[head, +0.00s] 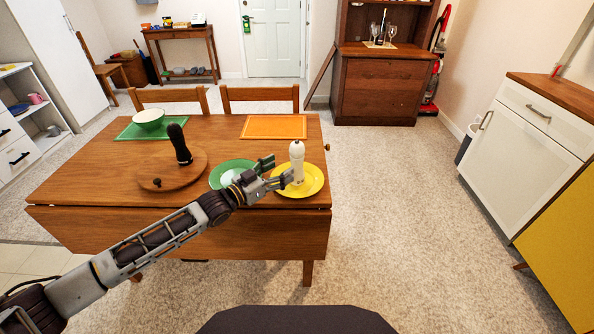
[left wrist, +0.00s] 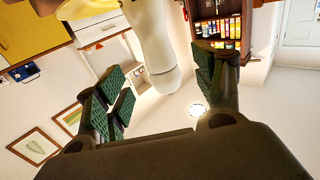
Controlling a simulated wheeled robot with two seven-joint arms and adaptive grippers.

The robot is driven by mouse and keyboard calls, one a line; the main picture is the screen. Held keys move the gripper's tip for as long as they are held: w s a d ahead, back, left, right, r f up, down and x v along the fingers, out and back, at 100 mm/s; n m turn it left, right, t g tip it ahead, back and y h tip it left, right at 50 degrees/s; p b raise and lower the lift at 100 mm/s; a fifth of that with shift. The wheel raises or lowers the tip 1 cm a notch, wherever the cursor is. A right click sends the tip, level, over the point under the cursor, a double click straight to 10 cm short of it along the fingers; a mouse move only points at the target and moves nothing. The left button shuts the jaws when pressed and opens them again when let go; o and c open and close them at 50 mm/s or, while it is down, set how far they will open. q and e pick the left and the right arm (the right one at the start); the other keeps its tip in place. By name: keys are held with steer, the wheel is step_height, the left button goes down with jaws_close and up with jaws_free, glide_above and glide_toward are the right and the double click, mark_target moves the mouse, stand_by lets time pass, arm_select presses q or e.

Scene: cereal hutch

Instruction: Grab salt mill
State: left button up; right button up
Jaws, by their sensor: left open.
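The white salt mill (head: 297,163) stands upright on the yellow plate (head: 313,190) near the right end of the wooden table. My left gripper (head: 277,170) is open just to the left of the mill, its fingers pointing towards it. In the left wrist view the mill (left wrist: 155,45) comes down from the top edge and appears in the gap between the open green-padded fingers (left wrist: 165,82). I cannot tell whether either pad touches it. The yellow plate also shows at the top of that view (left wrist: 85,8). My right gripper is not in view.
A green plate (head: 222,169) lies partly behind my left gripper. Chairs stand at the far side.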

mark_target(292, 161)
arm_select(q)
steer(key=shift+x, duration=0.9)
steer(key=shift+w+d, duration=0.3)
steer(key=shift+d, duration=0.05)
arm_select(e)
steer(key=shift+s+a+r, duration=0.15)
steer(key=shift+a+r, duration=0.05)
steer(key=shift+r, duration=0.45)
arm_select(q)
steer(key=shift+w+d, duration=0.15)
